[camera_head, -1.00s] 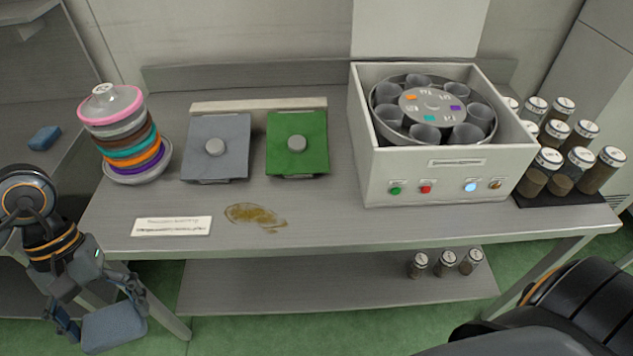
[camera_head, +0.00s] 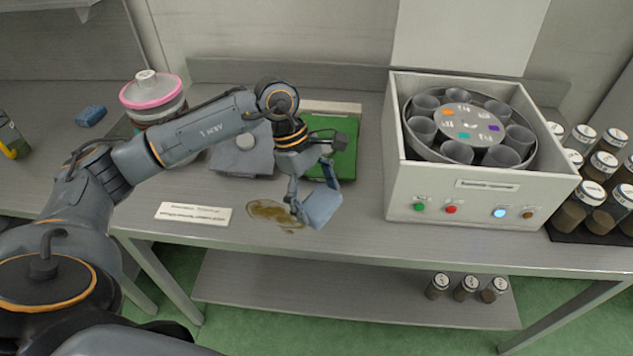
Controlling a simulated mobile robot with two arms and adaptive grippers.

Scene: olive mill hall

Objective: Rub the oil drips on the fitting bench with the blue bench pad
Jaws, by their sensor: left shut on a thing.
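The brown-yellow oil drips (camera_head: 268,211) lie as a smeared patch on the front part of the fitting bench (camera_head: 345,228). My left gripper (camera_head: 314,191) is shut on the blue bench pad (camera_head: 322,208), a flat grey-blue block. The pad is at the right edge of the oil patch and seems to cover part of it. I cannot tell whether it touches the bench top. My right gripper is not in view.
A white label (camera_head: 193,213) lies left of the oil. Behind are a grey plate (camera_head: 236,160), a green plate (camera_head: 345,165) and a pink-lidded stack (camera_head: 152,92). A white machine (camera_head: 480,205) and jars (camera_head: 600,165) stand right. A small blue block (camera_head: 90,115) lies on the left bench.

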